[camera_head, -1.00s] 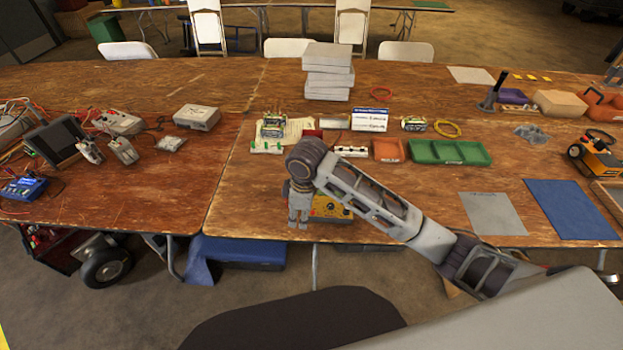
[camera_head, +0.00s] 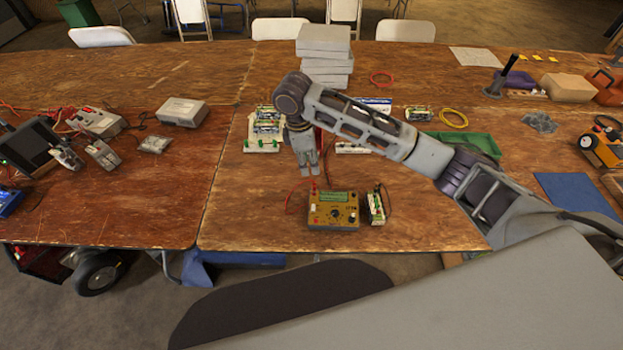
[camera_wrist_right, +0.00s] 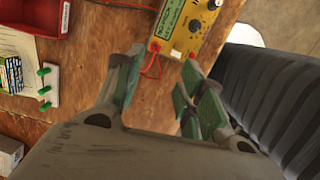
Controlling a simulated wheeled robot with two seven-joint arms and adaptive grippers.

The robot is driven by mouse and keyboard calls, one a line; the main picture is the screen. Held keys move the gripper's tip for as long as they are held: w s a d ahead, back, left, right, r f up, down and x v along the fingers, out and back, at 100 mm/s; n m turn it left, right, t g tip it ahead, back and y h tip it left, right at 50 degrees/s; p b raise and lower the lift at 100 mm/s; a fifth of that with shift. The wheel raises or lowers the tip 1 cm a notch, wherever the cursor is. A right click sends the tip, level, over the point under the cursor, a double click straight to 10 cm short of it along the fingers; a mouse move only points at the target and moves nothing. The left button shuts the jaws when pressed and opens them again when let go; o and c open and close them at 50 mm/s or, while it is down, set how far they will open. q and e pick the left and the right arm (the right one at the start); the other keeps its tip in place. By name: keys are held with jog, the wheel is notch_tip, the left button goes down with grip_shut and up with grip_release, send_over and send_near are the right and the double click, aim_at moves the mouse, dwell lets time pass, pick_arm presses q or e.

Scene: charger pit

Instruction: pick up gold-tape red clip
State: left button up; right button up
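A yellow charger (camera_head: 333,212) with a green display and dial sits near the table's front edge. It also shows at the top of the right wrist view (camera_wrist_right: 190,25). Red leads (camera_head: 290,193) run from it over the wood; one red loop (camera_wrist_right: 152,68) lies beside the fingers in the wrist view. I cannot make out gold tape or tell a clip apart on the leads. My right gripper (camera_head: 306,172) points down just behind the charger. In the wrist view its green-padded fingers (camera_wrist_right: 160,95) are apart with nothing seen between them. My left gripper is not in view.
A small board with green terminals (camera_head: 376,206) stands right of the charger. Battery packs on a white holder (camera_head: 263,130) are behind left of the gripper. A red bin (camera_wrist_right: 35,18) shows in the wrist view.

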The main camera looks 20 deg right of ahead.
aim_at(314, 183)
jog(key=shift+d+f, duration=0.25)
jog(key=shift+f, duration=1.15)
jog(key=shift+d+f, duration=0.2)
jog(key=shift+f, duration=1.15)
jog(key=shift+d+f, duration=0.25)
jog(key=shift+f, duration=1.15)
jog(key=shift+w+d+f+p, duration=0.1)
jog(key=shift+f+p, duration=0.1)
jog(key=shift+f, duration=1.1)
jog(key=shift+w+d+f+p, duration=0.1)
jog(key=shift+f+p, duration=0.1)
jog(key=shift+f, duration=1.1)
grip_shut()
